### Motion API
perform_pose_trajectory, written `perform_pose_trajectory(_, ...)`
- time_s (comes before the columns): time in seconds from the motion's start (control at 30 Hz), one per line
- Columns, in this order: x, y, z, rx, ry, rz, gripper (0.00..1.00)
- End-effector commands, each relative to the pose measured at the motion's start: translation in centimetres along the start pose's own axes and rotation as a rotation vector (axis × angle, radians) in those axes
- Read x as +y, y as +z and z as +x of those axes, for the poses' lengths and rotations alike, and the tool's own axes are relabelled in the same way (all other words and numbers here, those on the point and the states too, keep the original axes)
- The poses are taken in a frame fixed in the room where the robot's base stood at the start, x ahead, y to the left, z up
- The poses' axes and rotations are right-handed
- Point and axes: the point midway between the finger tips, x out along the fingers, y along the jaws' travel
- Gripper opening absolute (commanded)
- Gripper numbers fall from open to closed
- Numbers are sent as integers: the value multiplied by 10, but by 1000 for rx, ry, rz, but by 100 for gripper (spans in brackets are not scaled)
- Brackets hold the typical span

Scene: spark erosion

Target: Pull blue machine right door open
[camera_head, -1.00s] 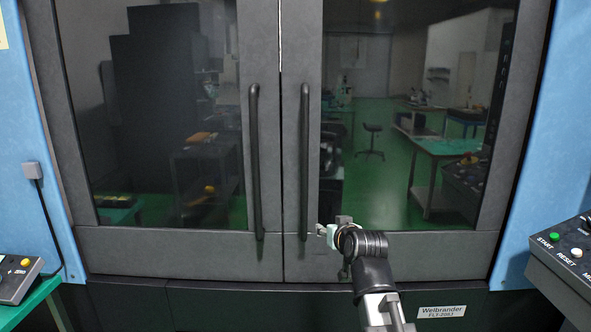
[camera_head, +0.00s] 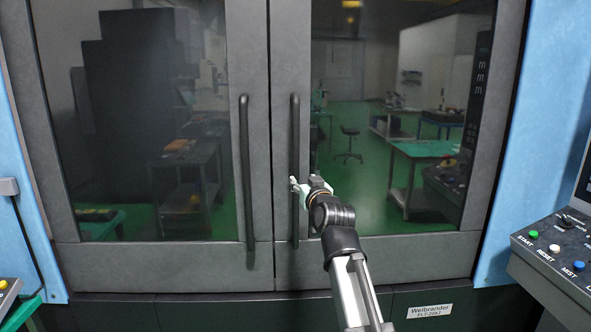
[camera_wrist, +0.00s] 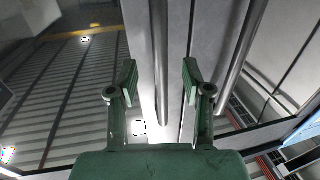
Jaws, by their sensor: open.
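The blue machine's right door (camera_head: 375,85) is a dark glass panel in a grey frame. It stands closed against the left door (camera_head: 140,160). A long black vertical handle (camera_head: 295,130) runs along the right door's inner edge. My gripper (camera_head: 297,188) is at this handle, a little below its middle. In the wrist view, my green gripper (camera_wrist: 160,80) is open. A vertical bar, seemingly the right handle (camera_wrist: 160,50), runs between its two fingers, with gaps on both sides. The fingers are not closed on it. How deep the bar sits between them is unclear.
The left door's handle (camera_head: 246,180) stands close beside, parallel; a second bar (camera_wrist: 240,60) shows in the wrist view. A control panel (camera_head: 560,245) juts out at the lower right. A green table (camera_head: 30,310) is at the lower left. The room in the glass appears to be reflection.

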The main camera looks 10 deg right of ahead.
Motion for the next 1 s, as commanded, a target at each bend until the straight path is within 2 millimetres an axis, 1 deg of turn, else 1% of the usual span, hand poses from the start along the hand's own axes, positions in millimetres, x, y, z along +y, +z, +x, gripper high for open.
perform_pose_trajectory(0.03,0,-4,15,-1,0,0,50)
perform_pose_trajectory(0.1,0,-3,29,-3,0,1,50)
perform_pose_trajectory(0.3,0,-3,64,-1,0,2,50)
perform_pose_trajectory(0.4,0,-2,78,-1,0,2,50)
perform_pose_trajectory(0.6,0,-1,92,0,0,1,50)
perform_pose_trajectory(0.93,0,0,94,0,0,0,50)
perform_pose_trajectory(0.97,0,0,94,0,0,1,46)
perform_pose_trajectory(1.0,0,0,94,0,0,1,32)
